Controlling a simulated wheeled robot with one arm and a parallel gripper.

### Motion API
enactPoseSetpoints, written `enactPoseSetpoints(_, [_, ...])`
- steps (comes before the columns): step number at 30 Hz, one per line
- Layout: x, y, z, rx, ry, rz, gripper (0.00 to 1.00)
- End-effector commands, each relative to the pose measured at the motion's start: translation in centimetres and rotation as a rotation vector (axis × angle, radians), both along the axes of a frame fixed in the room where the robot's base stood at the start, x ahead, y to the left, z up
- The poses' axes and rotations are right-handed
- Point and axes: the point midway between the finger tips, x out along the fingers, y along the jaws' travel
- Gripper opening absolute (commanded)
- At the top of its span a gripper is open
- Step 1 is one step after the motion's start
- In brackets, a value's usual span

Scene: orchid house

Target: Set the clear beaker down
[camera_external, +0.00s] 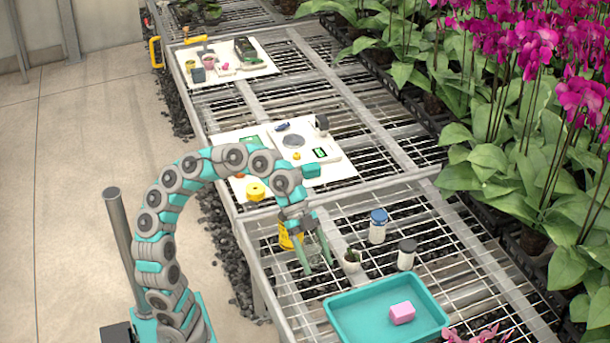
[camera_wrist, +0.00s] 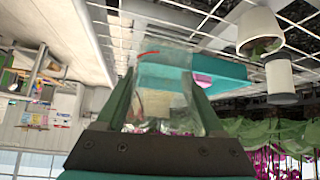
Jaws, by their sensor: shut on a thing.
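The clear beaker (camera_wrist: 160,98) is see-through and sits between the two dark green fingers of my gripper (camera_wrist: 163,82) in the wrist view. My gripper is shut on it. In the external view my gripper (camera_external: 316,252) points down over the near wire-mesh bench (camera_external: 300,290), left of a small white plant pot (camera_external: 351,262). The beaker is only faintly visible there between the fingers. I cannot tell whether its base touches the mesh.
A yellow container (camera_external: 288,238) stands close behind my gripper. A blue-lidded jar (camera_external: 377,228), a black-lidded jar (camera_external: 406,256) and a teal tray (camera_external: 345,318) with a pink block (camera_external: 402,313) lie to the right. Mesh left of the tray is bare.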

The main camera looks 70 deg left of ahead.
Motion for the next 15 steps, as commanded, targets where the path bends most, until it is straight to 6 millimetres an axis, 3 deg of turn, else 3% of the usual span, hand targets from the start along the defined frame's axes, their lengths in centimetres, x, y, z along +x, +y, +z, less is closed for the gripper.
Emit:
enactPoseSetpoints(5, [-1.8,-1.2,-0.2,-0.011,-0.006,-0.084,0.16])
enactPoseSetpoints(15, [-1.9,-1.2,-4.0,-0.011,-0.006,-0.088,0.16])
